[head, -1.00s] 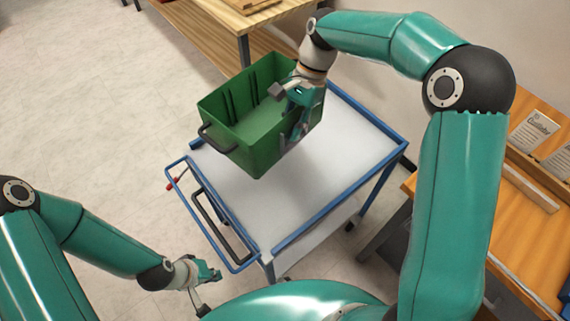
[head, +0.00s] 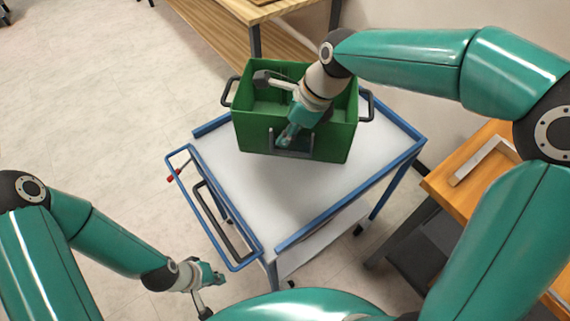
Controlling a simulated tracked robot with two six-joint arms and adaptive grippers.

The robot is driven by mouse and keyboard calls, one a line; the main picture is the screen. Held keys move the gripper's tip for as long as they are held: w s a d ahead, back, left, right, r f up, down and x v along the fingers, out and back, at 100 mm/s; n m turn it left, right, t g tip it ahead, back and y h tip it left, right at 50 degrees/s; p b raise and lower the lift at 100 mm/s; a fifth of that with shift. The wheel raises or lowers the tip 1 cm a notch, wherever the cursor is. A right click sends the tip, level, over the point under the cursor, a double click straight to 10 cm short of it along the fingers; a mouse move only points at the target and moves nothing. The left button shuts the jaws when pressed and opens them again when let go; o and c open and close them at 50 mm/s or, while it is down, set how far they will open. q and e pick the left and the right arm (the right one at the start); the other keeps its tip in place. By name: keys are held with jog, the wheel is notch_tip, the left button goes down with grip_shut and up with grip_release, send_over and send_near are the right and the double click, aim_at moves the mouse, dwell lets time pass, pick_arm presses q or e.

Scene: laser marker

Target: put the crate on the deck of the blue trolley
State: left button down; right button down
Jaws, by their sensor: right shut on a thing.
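The green crate (head: 246,130) is an open box with a dark handle at each end, in the upper middle of the head view. It is over the far part of the blue trolley's pale deck (head: 265,197); I cannot tell whether it touches the deck. My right gripper (head: 288,140) is shut on the crate's near wall, and my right arm hides part of the crate's inside. My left gripper (head: 208,290) is low at the left, in front of the trolley and away from the crate. Its fingers are small, and their opening is unclear.
The trolley's blue push handle (head: 240,267) faces the lower left. A wooden table (head: 255,12) stands behind the trolley, and an orange-topped bench (head: 455,205) stands at the right. The deck's near half is clear, and open floor lies to the left.

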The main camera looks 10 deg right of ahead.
aim_at(313, 136)
notch_tip(313, 136, down, 13)
jog(key=shift+r+b, duration=0.15)
jog(key=shift+b, duration=0.15)
jog(key=c, duration=1.1)
grip_release()
jog(key=v, duration=1.2)
